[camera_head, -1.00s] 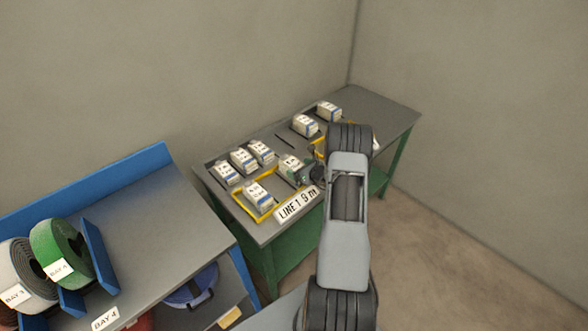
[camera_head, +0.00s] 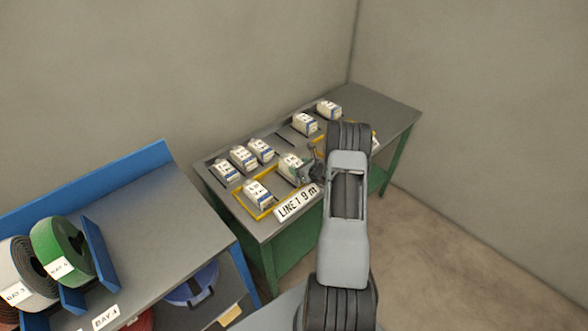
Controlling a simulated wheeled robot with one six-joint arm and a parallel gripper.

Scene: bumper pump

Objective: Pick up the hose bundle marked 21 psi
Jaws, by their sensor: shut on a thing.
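Several white bundles with blue bands and small dark marks lie on the grey-topped table. The marks are too small to read, so I cannot tell which says 21 psi. My gripper (camera_head: 308,168) is at the right end of one white bundle (camera_head: 290,164) in the middle of the table and is shut on it. My arm hides part of the gripper and some of the table to the right. I cannot tell whether the held bundle is clear of the tabletop. Another bundle (camera_head: 257,193) lies inside a yellow outline at the front left.
Three bundles (camera_head: 243,157) stand at the table's back left, and two (camera_head: 306,124) farther back right. A LINE 1 sign (camera_head: 297,202) is at the front edge. A blue-backed bench (camera_head: 150,225) holds a green hose coil (camera_head: 62,248) and a grey one (camera_head: 25,275).

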